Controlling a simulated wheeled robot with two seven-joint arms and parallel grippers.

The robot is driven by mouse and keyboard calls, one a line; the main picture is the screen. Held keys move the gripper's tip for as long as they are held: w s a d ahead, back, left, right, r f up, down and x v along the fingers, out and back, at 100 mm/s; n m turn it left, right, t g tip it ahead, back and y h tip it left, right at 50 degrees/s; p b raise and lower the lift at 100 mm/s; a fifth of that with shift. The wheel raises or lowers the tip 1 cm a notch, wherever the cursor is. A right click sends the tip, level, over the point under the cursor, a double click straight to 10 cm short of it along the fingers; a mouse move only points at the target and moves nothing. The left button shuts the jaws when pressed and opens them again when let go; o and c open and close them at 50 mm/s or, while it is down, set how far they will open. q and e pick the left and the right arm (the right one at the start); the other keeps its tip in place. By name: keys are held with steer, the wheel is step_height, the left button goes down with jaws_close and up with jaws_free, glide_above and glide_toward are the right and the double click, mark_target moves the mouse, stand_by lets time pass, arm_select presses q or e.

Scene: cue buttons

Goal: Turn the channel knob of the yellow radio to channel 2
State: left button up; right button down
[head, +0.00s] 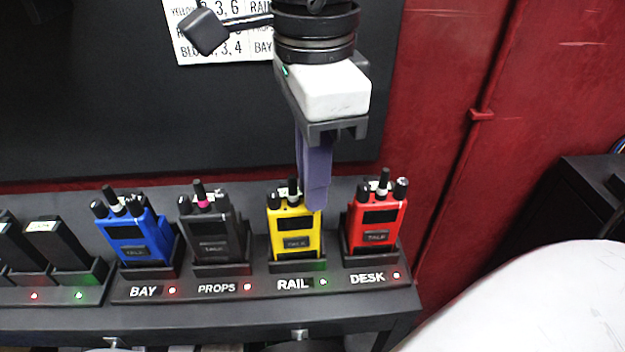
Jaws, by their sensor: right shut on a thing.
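The yellow radio (296,230) stands upright in the charger slot labelled RAIL, with a green light beside the label. Its antenna and a small knob show on its top left. My right gripper (316,205) comes down from above with its purple fingers at the radio's top right corner. It is shut on the channel knob there, which the fingers hide. The knob's setting cannot be read. My left gripper is not in view.
The red radio (375,222) stands close on the right, over DESK. The grey radio (210,228) and the blue radio (136,238) stand to the left, over PROPS and BAY. A paper sign (225,40) hangs on the dark board behind.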

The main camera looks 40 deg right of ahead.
steer(key=shift+n, duration=0.5)
steer(key=c, duration=1.8)
jaws_free()
steer(key=shift+o, duration=0.2)
step_height(320, 180, up, 10)
steer(key=shift+r+p, duration=0.2)
steer(key=shift+p, duration=0.2)
steer(key=shift+s, duration=0.1)
